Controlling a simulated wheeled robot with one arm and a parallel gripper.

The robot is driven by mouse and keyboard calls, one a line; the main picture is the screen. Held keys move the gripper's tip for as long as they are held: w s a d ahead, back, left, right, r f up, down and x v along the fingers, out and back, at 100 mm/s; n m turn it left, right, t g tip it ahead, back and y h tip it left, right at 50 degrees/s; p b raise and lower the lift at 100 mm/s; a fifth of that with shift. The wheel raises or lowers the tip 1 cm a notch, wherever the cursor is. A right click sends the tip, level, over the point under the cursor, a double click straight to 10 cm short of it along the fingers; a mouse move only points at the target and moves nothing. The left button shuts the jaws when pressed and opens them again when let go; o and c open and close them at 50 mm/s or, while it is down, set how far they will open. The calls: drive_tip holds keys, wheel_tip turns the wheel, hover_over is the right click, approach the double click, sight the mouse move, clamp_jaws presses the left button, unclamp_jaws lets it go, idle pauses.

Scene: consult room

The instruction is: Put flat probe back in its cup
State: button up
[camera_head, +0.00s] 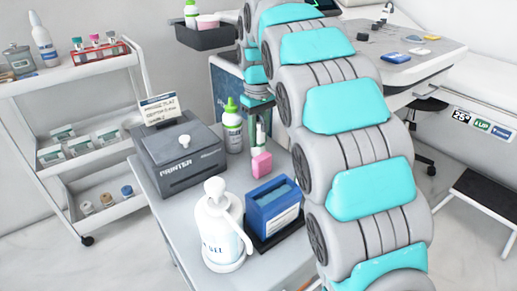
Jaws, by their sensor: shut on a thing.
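My arm rises in front of the camera, and its far end comes down behind its own links. My gripper (259,103) shows only in part there, small and dark, above the printer cart. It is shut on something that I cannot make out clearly. A narrow white and green piece (260,135) shows just below it, with a pink block (262,163) below that. I cannot tell whether these hang from the gripper or stand on the cart. I cannot pick out the flat probe or its cup for certain; my arm hides part of the scene.
The cart (175,222) holds a printer (180,160), a pump bottle (218,232), a blue box (272,208) and a green-capped bottle (232,128). A white shelf trolley (75,75) stands left. A black tray (207,37) is behind. A console (425,62) with small items is right.

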clamp_jaws()
drive_tip(key=shift+r, duration=0.1)
